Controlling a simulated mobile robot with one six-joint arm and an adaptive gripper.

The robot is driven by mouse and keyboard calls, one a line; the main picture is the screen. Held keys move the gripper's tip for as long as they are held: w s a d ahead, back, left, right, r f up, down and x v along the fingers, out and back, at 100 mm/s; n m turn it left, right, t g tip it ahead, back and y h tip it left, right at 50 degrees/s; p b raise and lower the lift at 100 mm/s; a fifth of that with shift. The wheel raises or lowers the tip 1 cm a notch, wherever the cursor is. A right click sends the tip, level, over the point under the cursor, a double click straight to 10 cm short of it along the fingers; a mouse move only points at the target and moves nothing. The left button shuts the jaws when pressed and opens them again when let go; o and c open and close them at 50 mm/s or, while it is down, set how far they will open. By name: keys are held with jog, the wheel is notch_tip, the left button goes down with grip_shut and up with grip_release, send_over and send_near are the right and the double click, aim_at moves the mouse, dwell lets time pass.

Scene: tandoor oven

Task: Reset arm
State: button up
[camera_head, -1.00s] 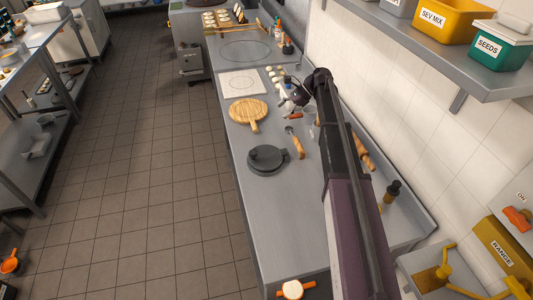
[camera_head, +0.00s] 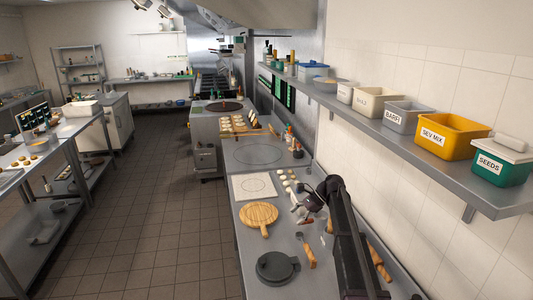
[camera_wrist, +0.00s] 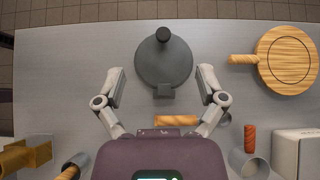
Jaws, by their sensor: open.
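My gripper (camera_wrist: 160,88) is open and empty in the wrist view, its two fingers spread wide above the counter. A dark grey round press with a knob (camera_wrist: 164,62) lies on the counter ahead, between and beyond the fingertips. In the head view my gripper (camera_head: 302,212) is small and partly hidden by my dark arm, above the counter's right side. The press (camera_head: 277,267) shows there to the lower left of my arm. A round wooden board with a handle (camera_head: 259,215) lies on the counter to the gripper's left; it also shows in the wrist view (camera_wrist: 290,60).
A wall shelf (camera_head: 400,135) with labelled tubs, including the yellow sev mix tub (camera_head: 452,136) and green seeds tub (camera_head: 502,165), overhangs the counter's right side. A wooden-handled tool (camera_head: 308,254) lies near my arm. The tiled aisle (camera_head: 150,220) at left is clear.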

jog(key=s+d+f+n+h+b, duration=0.1)
jog(key=s+f+n+h+b, duration=0.2)
jog(key=s, duration=0.7)
jog(key=s+d+f+n+t+h+b, duration=0.1)
jog(key=s+d+f+n+h+b, duration=0.1)
jog(key=s+f+n, duration=0.5)
jog(key=s+d+f+n+h+b, duration=0.2)
jog(key=s+f+n+h+b, duration=0.2)
jog(key=s, duration=0.9)
jog(key=shift+s+f+n+t+h, duration=0.15)
jog(key=shift+f+n+t+h, duration=0.2)
jog(key=shift+f+n, duration=0.4)
